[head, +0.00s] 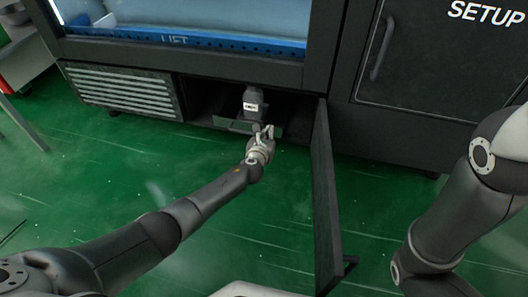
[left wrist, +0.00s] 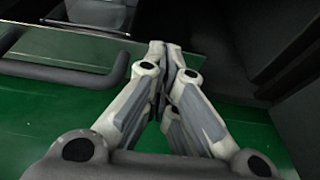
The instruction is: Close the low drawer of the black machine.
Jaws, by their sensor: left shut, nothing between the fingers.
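The black machine (head: 215,58) stands on a green floor. In its low opening is the low drawer (head: 238,126), a shallow glassy-edged piece partly hidden by my gripper. A dark box-like object with a white label (head: 253,101) stands behind it. My left gripper (head: 264,130) is shut and empty at the drawer's front. In the left wrist view its closed fingertips (left wrist: 167,48) are by the glassy edge (left wrist: 140,37), with a dark curved bar (left wrist: 65,73) to their left. I cannot tell whether they touch. My right gripper is out of view.
An open dark door panel (head: 325,195) sticks out toward me just right of my left gripper. A slatted vent panel (head: 125,92) is left of the opening. The floor (head: 110,165) left of my left arm is mostly clear.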

